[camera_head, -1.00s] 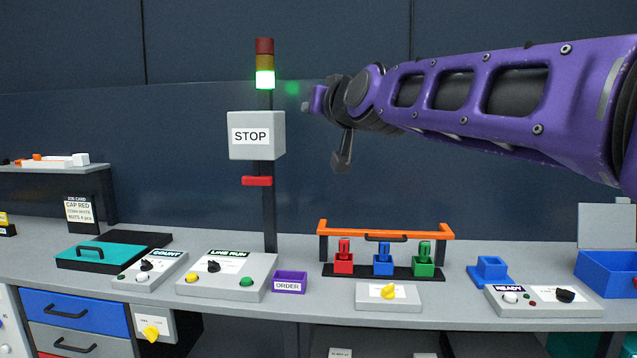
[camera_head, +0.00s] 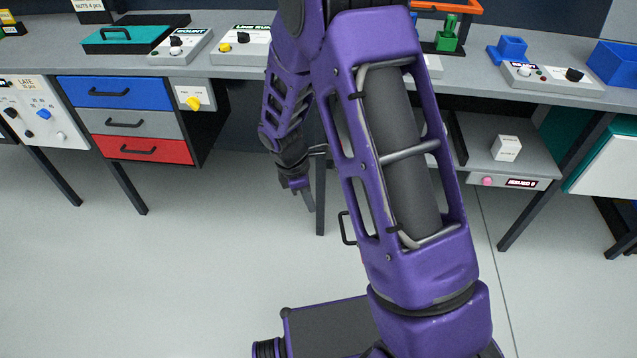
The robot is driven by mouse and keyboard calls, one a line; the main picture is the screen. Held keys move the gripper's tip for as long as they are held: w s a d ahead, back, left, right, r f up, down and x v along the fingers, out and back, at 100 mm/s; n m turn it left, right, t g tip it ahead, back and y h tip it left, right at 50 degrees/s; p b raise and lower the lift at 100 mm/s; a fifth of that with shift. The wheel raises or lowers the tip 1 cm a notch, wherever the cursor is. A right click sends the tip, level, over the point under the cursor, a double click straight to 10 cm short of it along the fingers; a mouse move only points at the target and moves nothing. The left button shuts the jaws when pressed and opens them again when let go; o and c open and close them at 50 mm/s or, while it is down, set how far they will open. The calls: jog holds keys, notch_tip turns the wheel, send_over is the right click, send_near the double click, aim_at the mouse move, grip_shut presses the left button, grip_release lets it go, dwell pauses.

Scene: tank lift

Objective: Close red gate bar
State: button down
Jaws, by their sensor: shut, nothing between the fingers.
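The right end of an orange bar (camera_head: 455,6) shows at the top edge, above a green-handled block (camera_head: 447,38) on a black base. Its colour looks orange rather than clearly red. The rest of it is behind my arm or out of frame. No other gate bar shows. My gripper (camera_head: 308,204) points down in front of the workbench, below the tabletop and far from the bar. It is shut and holds nothing.
The grey workbench (camera_head: 235,70) runs across the top. A drawer unit with a blue drawer (camera_head: 115,93) and a red drawer (camera_head: 143,149) is at left. A lower shelf (camera_head: 470,160) is at right. Table legs stand near my arm. The floor in front is mostly clear.

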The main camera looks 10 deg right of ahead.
jog(key=d+f+b, duration=0.2)
jog(key=d+f, duration=0.4)
jog(key=f, duration=0.4)
jog(key=shift+s, duration=0.25)
jog(key=shift+d, duration=0.25)
